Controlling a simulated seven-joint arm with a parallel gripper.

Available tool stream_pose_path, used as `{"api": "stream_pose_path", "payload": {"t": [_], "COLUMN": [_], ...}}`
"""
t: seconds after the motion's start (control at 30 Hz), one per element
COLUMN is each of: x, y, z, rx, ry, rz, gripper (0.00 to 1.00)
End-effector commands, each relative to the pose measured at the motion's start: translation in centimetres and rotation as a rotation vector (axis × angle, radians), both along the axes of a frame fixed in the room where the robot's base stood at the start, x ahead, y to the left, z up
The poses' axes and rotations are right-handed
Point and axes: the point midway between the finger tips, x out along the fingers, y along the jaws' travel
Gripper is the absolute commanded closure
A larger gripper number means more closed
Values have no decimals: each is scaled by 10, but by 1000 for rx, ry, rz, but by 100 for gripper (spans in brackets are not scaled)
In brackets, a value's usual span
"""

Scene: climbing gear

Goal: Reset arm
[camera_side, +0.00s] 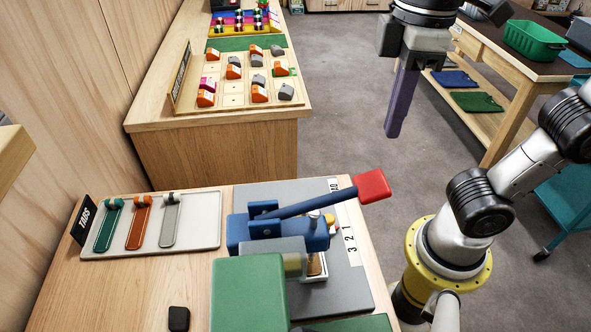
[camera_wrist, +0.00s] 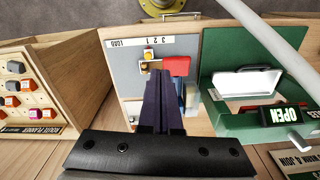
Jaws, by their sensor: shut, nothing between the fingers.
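My gripper (camera_side: 393,130) hangs fingers-down in the upper right of the side view, high above the bench and clear of everything there. Its long purple fingers are closed together with nothing between them. In the wrist view the shut fingers (camera_wrist: 160,100) point away from the camera. They overlap the blue lever press beyond them in the picture.
Below stands a blue press (camera_side: 290,232) with a red-tipped lever (camera_side: 373,186) on a grey plate. A TABS tray (camera_side: 205,232) holds green, orange and grey tabs. A green box (camera_side: 250,292) stands in front. A pegboard bench (camera_side: 220,125) is behind.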

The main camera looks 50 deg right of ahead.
Motion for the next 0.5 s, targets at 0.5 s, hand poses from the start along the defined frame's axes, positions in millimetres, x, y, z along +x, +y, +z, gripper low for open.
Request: {"api": "stream_pose_path", "payload": {"t": [0.5], "x": [1], "y": [-106], "z": [-87], "rx": [110], "ry": [-337], "rz": [-616], "gripper": [100]}}
